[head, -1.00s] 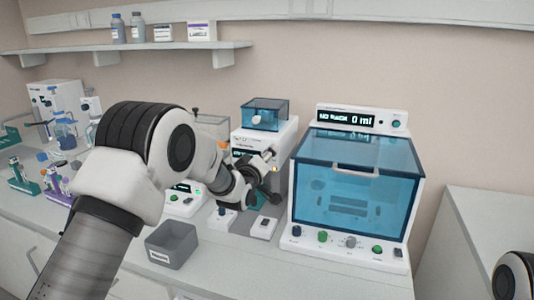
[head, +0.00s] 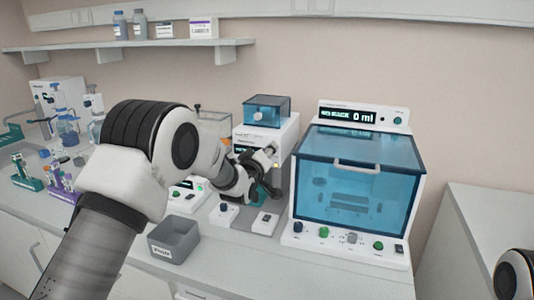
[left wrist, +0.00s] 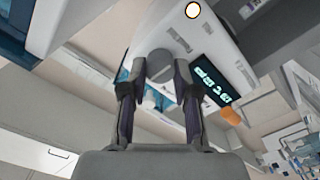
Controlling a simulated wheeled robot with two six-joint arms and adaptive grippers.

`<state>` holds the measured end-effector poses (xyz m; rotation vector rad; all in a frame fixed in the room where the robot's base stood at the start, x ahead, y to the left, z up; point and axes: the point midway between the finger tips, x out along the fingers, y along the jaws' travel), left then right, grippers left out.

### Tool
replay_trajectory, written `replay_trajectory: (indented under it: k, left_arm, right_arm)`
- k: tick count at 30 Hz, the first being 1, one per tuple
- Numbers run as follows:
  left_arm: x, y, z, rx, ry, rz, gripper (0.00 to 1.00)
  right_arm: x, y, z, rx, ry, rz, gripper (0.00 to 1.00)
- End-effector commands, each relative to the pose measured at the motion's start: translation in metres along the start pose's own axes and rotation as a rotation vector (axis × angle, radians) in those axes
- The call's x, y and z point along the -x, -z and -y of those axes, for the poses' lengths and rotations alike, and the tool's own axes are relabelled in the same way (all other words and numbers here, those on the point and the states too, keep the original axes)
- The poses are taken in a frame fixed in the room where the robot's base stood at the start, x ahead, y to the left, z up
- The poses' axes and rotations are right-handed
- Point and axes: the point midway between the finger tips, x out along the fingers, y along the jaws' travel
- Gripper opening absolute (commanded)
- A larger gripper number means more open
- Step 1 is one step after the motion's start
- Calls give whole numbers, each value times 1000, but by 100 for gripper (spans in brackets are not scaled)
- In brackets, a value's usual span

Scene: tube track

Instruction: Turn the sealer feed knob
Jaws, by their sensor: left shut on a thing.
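The sealer appears to be the white machine (head: 284,140) with a small blue clear-lidded box on top, behind my left gripper. In the left wrist view it shows as a tilted white body (left wrist: 205,35) with a lit display (left wrist: 212,82). The round grey knob (left wrist: 160,64) on its face sits between my left gripper's fingertips (left wrist: 161,72), and the gripper is shut on it. In the head view the left gripper (head: 268,160) is at the machine's front and hides the knob. My right gripper is out of view.
A blue-windowed cabinet (head: 352,178) with a lit panel stands close on the right. Small white control boxes (head: 223,214) sit on the bench below the gripper. A grey bin (head: 174,241) is at the front. Tube racks (head: 62,188) stand at the left.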

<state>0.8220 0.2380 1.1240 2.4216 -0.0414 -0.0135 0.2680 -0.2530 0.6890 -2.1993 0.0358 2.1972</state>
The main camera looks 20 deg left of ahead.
Motion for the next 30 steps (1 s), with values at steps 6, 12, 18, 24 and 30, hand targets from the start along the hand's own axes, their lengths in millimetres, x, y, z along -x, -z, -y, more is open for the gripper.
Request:
replay_trajectory:
  k: [6,12,18,24,30]
  left_arm:
    - [0,-3,1,-134,-1,1,0]
    - [0,-4,2,-310,0,2,0]
    - [0,-4,1,-501,-1,2,0]
    - [0,-4,1,-691,-1,2,0]
    - [0,-4,1,-880,0,3,0]
  right_arm:
    - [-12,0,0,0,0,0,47]
    - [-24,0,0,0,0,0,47]
    - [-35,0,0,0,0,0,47]
    - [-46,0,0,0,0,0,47]
    - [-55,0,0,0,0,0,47]
